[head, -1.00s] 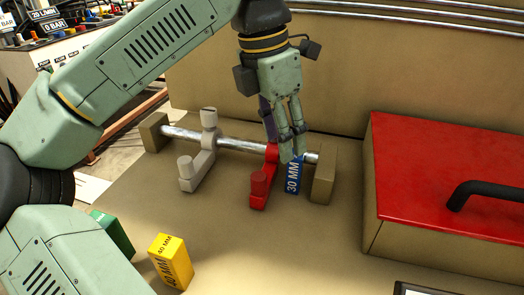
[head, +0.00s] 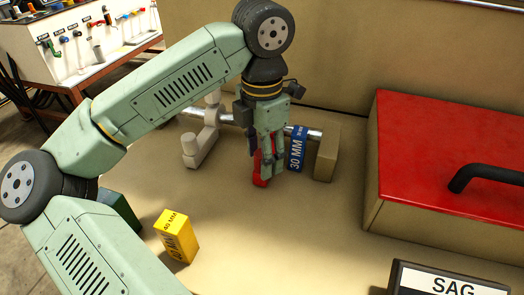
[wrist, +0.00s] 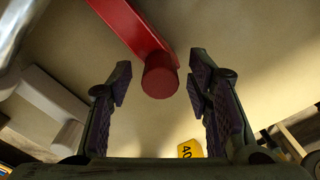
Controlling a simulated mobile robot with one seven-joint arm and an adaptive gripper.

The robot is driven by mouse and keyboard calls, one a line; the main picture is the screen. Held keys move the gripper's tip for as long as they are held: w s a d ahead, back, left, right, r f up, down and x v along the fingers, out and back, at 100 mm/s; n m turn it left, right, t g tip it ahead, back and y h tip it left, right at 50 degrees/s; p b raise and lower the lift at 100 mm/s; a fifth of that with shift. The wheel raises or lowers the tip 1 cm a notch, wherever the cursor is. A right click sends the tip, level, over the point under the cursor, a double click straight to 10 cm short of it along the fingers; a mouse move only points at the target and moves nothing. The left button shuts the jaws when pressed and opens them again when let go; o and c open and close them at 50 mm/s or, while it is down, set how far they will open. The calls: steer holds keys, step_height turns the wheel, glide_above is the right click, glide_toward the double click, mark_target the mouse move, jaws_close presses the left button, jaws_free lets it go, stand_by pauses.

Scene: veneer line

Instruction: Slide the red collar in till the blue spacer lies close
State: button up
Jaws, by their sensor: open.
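The red collar (head: 260,180) sits on the steel rod (head: 314,133); my gripper hides most of it in the head view. In the wrist view, the collar's round red knob (wrist: 160,80) lies between my two fingers, with space on both sides. My gripper (head: 265,165) is open and points down over the knob. The blue spacer (head: 297,150), marked 30 MM, stands at the rod between the collar and the tan end block (head: 326,155). A narrow gap shows between spacer and block. The spacer's collar side is partly hidden, so I cannot tell that gap.
A grey collar (head: 196,148) sits left on the rod. A yellow 40 MM block (head: 177,236) and a green block (head: 120,207) stand front left. A red-lidded box (head: 420,130) with a black handle fills the right. A SAG sign (head: 445,284) is at front right.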

jaws_close()
stand_by(0.7)
